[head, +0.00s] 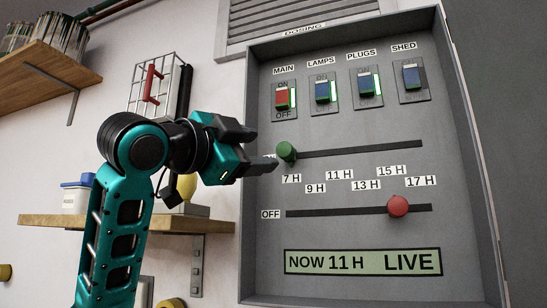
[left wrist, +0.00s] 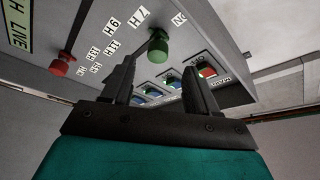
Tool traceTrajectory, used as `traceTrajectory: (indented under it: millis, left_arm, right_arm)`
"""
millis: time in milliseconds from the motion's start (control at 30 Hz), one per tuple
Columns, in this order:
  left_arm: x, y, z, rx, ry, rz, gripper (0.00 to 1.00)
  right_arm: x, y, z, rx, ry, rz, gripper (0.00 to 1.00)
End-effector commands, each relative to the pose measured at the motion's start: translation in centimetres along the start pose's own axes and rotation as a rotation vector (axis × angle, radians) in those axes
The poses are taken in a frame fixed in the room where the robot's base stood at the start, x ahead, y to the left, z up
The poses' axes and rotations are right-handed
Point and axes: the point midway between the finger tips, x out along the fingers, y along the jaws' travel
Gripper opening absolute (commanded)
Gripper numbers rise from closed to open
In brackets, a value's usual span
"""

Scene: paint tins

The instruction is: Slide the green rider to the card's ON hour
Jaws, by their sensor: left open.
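The green rider (head: 287,152) is a round knob at the left end of the upper slot (head: 360,149), near the 7 H label. The label left of it is mostly hidden by my gripper. My left gripper (head: 261,147) is open and empty, just left of the green rider and pointing at it. In the left wrist view the green rider (left wrist: 158,45) shows beyond the gap between the fingers (left wrist: 158,68). I cannot tell whether they touch it. No card with an ON hour can be made out. My right gripper is not in view.
A red rider (head: 398,205) sits in the lower OFF slot, between 15 H and 17 H. A display (head: 363,262) reads NOW 11 H LIVE. Four switches line the top, MAIN (head: 283,97) being red. A wooden shelf (head: 125,223) stands left. The panel's raised rim surrounds the slots.

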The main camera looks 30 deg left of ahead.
Motion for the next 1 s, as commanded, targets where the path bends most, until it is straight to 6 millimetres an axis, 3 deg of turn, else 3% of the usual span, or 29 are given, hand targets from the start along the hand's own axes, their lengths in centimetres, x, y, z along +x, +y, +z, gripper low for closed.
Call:
traceTrajectory:
  millis: [100,300,1000]
  left_arm:
    - [-2.4,0.1,0.1,0.002,0.0,-0.003,0.59]
    - [-4.4,0.0,0.0,0.0,-0.001,-0.001,0.59]
    - [-4.7,0.0,0.0,0.0,-0.001,0.0,0.59]
  right_arm:
    - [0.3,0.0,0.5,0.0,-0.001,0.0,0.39]
    - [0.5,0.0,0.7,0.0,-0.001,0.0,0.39]
    - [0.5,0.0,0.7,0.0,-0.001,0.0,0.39]
